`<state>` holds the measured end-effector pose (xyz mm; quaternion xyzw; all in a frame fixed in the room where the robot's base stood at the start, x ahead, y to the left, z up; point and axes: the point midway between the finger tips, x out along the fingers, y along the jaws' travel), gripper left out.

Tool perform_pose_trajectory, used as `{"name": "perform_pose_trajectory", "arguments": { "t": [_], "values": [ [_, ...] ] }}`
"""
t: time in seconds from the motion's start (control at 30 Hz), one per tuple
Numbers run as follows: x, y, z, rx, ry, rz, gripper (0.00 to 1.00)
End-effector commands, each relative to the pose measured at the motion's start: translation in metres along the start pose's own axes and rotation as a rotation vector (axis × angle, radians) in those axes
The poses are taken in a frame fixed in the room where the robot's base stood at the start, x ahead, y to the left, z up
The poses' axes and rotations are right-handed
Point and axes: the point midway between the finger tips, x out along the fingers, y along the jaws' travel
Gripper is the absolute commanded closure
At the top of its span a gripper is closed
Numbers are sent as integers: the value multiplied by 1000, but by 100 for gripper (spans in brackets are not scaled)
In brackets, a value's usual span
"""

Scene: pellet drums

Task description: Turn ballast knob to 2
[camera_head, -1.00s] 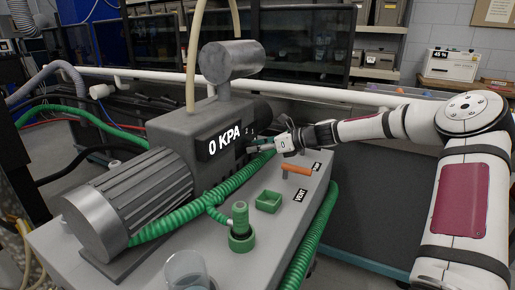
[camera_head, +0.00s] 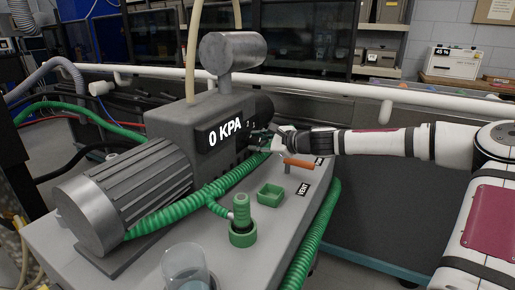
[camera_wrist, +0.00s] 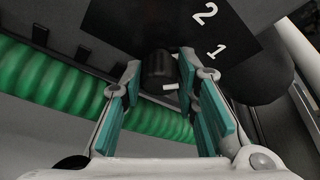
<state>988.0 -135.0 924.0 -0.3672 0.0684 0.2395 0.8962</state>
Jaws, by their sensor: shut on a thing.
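The ballast knob (camera_wrist: 160,68) is a small dark cylinder on the pump's dark face, seen in the wrist view between my gripper's fingers. A white mark (camera_wrist: 170,86) shows at its lower right. The white numerals 1 (camera_wrist: 216,51) and 2 (camera_wrist: 205,14) are printed above and to the right of it. My gripper (camera_wrist: 163,82) is shut on the knob with its teal finger pads. In the head view my gripper (camera_head: 262,139) is at the pump's right side and hides most of the knob. The pump display (camera_head: 225,132) reads 0 KPA.
A green ribbed hose (camera_wrist: 60,85) runs close beside my fingers. An orange lever (camera_head: 298,163), a green square tray (camera_head: 270,195), a green hose fitting (camera_head: 242,220) and a clear beaker (camera_head: 186,268) stand on the grey bench top. A white pipe (camera_head: 330,88) runs behind.

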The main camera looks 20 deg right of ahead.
Motion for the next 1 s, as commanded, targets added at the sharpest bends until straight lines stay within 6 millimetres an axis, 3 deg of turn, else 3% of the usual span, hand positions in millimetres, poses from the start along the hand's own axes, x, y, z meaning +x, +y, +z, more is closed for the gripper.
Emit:
{"name": "perform_pose_trajectory", "arguments": {
  "t": [0.5,1.0],
  "values": [
    [2,5,-4,-431,0,-179,100],
    [1,5,-2,-642,0,-265,100]
  ]
}}
